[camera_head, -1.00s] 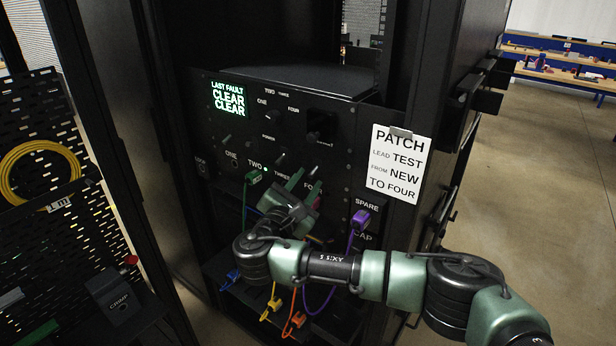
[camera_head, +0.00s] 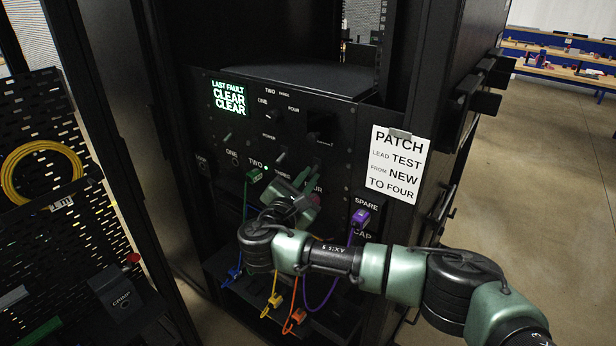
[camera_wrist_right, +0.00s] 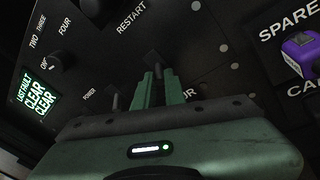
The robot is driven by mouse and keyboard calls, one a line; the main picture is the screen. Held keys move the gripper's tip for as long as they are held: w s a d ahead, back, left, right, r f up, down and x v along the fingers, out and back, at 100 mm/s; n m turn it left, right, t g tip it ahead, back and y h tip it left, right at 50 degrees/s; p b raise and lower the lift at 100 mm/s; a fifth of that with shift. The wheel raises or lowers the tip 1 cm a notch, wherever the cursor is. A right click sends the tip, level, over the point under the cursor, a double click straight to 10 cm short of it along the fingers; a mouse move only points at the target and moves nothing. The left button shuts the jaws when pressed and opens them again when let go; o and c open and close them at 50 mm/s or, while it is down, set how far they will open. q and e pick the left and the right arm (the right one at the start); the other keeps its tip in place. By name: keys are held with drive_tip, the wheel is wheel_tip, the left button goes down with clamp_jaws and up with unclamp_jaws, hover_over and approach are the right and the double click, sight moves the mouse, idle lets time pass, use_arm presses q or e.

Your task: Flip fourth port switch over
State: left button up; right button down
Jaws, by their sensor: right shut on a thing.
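My right gripper (camera_wrist_right: 159,84) has its green fingers at the dark panel (camera_head: 345,155), shut around a small switch lever (camera_wrist_right: 155,58) whose end shows at the fingertips in the right wrist view. In the head view my right gripper (camera_head: 307,178) covers this spot, just above the partly hidden FOUR label (camera_head: 317,189). Another lever (camera_wrist_right: 113,97) stands untouched to the left in the wrist view; it also shows in the head view (camera_head: 280,156). Which way the held lever tilts is hard to tell. My left gripper is not in view.
A green plug (camera_head: 253,175) sits at port TWO and a purple plug (camera_head: 360,218) at SPARE. Blue, yellow and orange plugs hang below. A paper note (camera_head: 395,165) is at the panel's right. The lit display (camera_head: 229,98) reads LAST FAULT CLEAR CLEAR.

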drive_tip(key=shift+w+d+r+m+g+y+p, duration=0.1)
drive_tip(key=shift+r+m+g+y+p, duration=0.4)
drive_tip(key=shift+g+p, duration=1.25)
drive_tip(key=shift+w+d+r+m+g+y+p, duration=0.1)
drive_tip(key=shift+r+g+y+p, duration=0.7)
drive_tip(key=shift+p, duration=1.95)
drive_tip(key=shift+w+r+m+g+y+p, duration=0.1)
drive_tip(key=shift+r+m+g+y+p, duration=0.2)
drive_tip(key=shift+r+g+y+p, duration=1.3)
wheel_tip(320, 180, down, 2)
drive_tip(key=shift+f+t+h+p, duration=0.1)
drive_tip(key=shift+t+h+p, duration=0.15)
drive_tip(key=shift+h+p, duration=0.5)
drive_tip(key=c, duration=1.5)
unclamp_jaws()
drive_tip(key=shift+b+v, duration=1.5)
drive_tip(key=shift+v, duration=2.4)
